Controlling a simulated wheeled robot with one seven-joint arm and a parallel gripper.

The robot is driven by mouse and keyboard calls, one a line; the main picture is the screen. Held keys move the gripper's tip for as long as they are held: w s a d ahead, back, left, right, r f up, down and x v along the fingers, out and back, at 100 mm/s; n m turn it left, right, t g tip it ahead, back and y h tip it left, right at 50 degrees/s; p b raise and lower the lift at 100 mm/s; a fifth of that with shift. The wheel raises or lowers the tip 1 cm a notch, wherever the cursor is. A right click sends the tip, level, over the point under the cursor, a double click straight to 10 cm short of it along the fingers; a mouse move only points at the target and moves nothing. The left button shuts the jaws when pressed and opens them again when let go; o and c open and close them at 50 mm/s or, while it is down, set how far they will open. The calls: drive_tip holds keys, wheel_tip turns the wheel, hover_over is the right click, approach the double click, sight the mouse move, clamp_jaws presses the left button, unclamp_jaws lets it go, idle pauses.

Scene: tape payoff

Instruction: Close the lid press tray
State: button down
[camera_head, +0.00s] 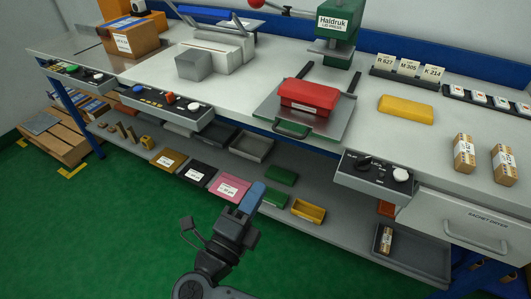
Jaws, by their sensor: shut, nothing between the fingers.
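The lid press (338,32) is a green machine at the back of the bench, labelled "Haldruk". Its grey tray (340,124) is slid out along two dark rails (294,78) to the bench's front edge. A dark handle (291,132) is on the tray's front. A red tin (309,95) with a white label sits on the tray. My gripper (252,196), with blue fingers, is shut and empty. In the picture it shows below and left of the tray, in front of the lower shelf, and apart from the handle.
Control boxes (374,174) with knobs hang along the bench front. A yellow block (406,110) and wrapped packets (464,152) lie right of the tray. A drawer (475,225) is at the lower right. The lower shelf holds several bins (308,211). Green floor is clear at the lower left.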

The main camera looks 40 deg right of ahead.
drive_tip(key=p, duration=0.3)
approach(296, 131)
wheel_tip(296, 131, up, 3)
drive_tip(key=d, duration=0.2)
drive_tip(key=shift+w+d+f, duration=0.25)
drive_tip(key=shift+w+d, duration=0.05)
drive_tip(key=shift+w, duration=0.1)
drive_tip(key=shift+d, duration=0.1)
drive_tip(key=x, duration=0.3)
drive_tip(key=f+b+x, duration=0.1)
drive_tip(key=x, duration=0.5)
drive_tip(key=shift+w+d+f, duration=0.25)
drive_tip(key=shift+d+f, duration=0.05)
drive_tip(key=shift+d, duration=0.05)
